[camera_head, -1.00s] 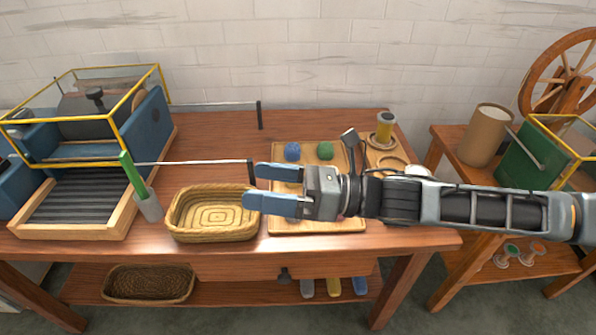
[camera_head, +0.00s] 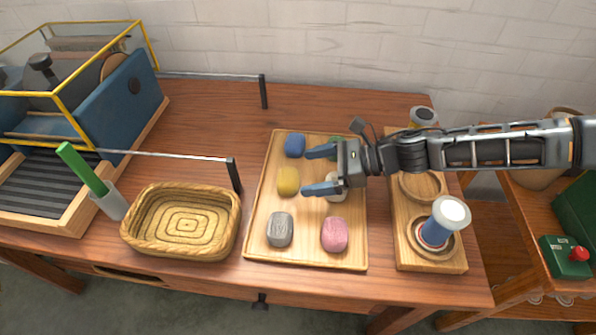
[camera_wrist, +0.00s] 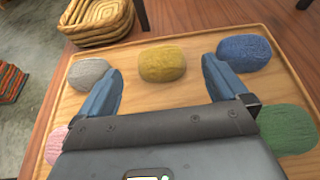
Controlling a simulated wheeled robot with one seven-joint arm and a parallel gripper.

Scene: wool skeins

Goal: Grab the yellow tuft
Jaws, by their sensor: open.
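The yellow tuft (camera_head: 288,181) lies on the wooden tray (camera_head: 256,222), between the blue tuft (camera_head: 295,145) and the grey tuft (camera_head: 280,229). In the wrist view the yellow tuft (camera_wrist: 162,63) sits ahead of my gripper (camera_wrist: 160,80), centred between the two blue fingers and just beyond their tips. My gripper (camera_head: 312,171) is open and empty over the tray, to the right of the yellow tuft in the head view. The grey tuft (camera_wrist: 88,73) and the blue tuft (camera_wrist: 244,52) lie just outside the fingers.
The tray also holds a pink tuft (camera_head: 335,235), a green tuft (camera_wrist: 287,129) and a whitish tuft (camera_head: 336,187) partly behind my gripper. A woven basket (camera_head: 128,226) stands left. A board with spools (camera_head: 436,228) is right. A caged blue machine (camera_head: 130,92) stands far left.

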